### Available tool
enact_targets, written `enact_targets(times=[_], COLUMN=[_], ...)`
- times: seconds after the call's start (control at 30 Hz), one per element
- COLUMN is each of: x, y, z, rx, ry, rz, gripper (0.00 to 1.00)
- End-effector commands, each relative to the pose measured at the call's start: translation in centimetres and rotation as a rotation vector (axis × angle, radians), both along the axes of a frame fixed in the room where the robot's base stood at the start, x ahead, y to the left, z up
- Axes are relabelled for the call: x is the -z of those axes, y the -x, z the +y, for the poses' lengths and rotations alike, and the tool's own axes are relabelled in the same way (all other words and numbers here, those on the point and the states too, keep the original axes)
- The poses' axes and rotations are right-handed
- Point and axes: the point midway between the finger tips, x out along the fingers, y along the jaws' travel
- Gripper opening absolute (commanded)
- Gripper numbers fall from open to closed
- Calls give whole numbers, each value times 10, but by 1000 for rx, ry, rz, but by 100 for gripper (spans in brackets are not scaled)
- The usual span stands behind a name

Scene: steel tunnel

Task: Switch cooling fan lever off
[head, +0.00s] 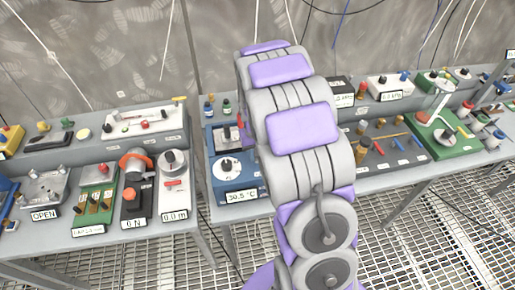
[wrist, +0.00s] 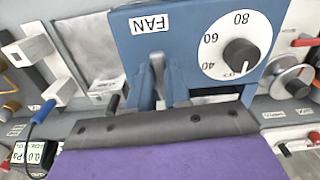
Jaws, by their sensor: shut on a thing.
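The blue fan box (wrist: 195,22) fills the upper middle of the wrist view, with a FAN label (wrist: 149,26) and a white dial (wrist: 237,45) with a black knob. A small grey fan lever (wrist: 157,64) stands out below the label. My gripper (wrist: 161,84) is at the box, its two fingers on either side of the lever and shut on it. The fingers partly hide the lever, so its exact position is unclear. In the head view the blue box (head: 220,137) stands on the middle bench, partly behind my arm, which hides the gripper.
A display reading about 30.5 C (head: 242,196) is on the box front. A left bench (head: 100,240) holds several devices. A green-based device (head: 445,138) and small valves stand to the right. A gap separates the benches above the grated floor (head: 400,230).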

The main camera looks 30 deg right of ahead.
Motion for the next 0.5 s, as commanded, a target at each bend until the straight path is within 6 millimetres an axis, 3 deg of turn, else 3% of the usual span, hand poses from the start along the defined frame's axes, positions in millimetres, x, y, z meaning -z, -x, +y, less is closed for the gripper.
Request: enact_targets(times=[0.43,0.47,0.5], x=[1,1,1], y=[0,0,0], z=[3,3,3], rx=[78,78,78], ry=[-1,-1,-1], rz=[2,2,2], gripper=[0,19,23])
